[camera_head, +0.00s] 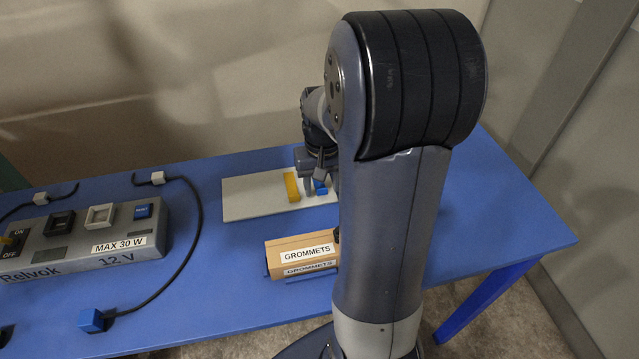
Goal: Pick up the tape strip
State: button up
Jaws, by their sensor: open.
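A yellow strip (291,186), which looks like the tape strip, lies on a light grey board (250,198) on the blue table. My gripper (319,184) is open, just right of the yellow strip, pointing down at the board. A small blue piece (321,190) shows at the fingertips; I cannot tell whether the fingers touch it. My arm hides the right end of the board and part of the gripper.
A cardboard box labelled GROMMETS (302,252) stands in front of the board. A grey switch console (85,238) is at the left, with a black cable and blue plug (92,320) beside it. The table's right side (500,220) is clear.

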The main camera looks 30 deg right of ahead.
jog(key=shift+c, duration=0.6)
grip_shut()
notch_tip(320, 180, up, 14)
jog(key=p, duration=0.4)
dwell(0.4)
jog(key=shift+f, duration=0.1)
